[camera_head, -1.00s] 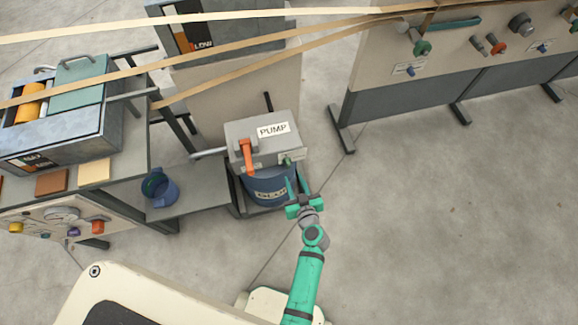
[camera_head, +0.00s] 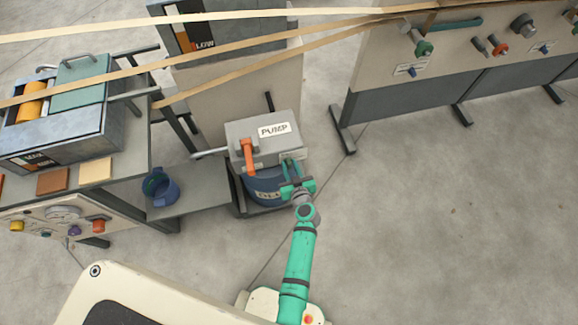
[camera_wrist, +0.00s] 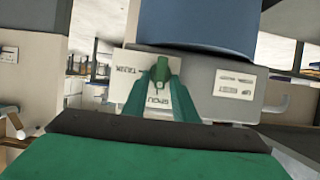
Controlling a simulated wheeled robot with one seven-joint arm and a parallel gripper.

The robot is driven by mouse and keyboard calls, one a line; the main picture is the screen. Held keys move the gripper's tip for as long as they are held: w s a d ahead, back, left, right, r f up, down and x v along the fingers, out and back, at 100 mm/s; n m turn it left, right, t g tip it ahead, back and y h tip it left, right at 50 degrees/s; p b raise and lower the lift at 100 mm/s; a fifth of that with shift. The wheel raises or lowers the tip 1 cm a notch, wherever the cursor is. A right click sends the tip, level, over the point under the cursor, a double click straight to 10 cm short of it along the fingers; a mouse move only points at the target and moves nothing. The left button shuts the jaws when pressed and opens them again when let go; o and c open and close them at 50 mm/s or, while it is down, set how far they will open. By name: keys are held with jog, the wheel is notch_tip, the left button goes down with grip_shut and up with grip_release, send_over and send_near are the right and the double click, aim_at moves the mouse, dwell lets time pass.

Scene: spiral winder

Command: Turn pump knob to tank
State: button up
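The pump box (camera_head: 258,131) is grey with a PUMP label and stands on a blue drum (camera_head: 264,186). Its small green knob (camera_wrist: 161,70) is on the front face, on a white plate with TANK lettering (camera_wrist: 127,70); the lettering is upside down in the wrist view. My gripper (camera_head: 290,165) is at this face, its two green fingers (camera_wrist: 161,82) on either side of the knob. No clear gap shows between fingertips and knob, but I cannot tell whether they grip it. In the head view the fingers mostly hide the knob.
An orange lever (camera_head: 248,157) stands on the box front, left of my gripper. A blue bucket (camera_head: 160,187) sits on a low shelf to the left. A panel with knobs (camera_head: 480,40) is at the upper right. The floor on the right is clear.

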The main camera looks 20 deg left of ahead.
jog(key=shift+d, duration=0.15)
grip_shut()
jog(key=m+y, duration=0.2)
jog(key=m, duration=0.2)
jog(key=w+f+m+g+y, duration=0.1)
jog(key=m+y, duration=0.2)
jog(key=m, duration=0.2)
jog(key=d+m+y, duration=0.1)
jog(key=m+y, duration=0.1)
jog(key=m, duration=0.2)
jog(key=shift+w+f, duration=0.15)
jog(key=shift+f, duration=0.25)
dwell(0.3)
jog(key=shift+m, duration=0.3)
jog(key=shift+o, duration=1.8)
grip_release()
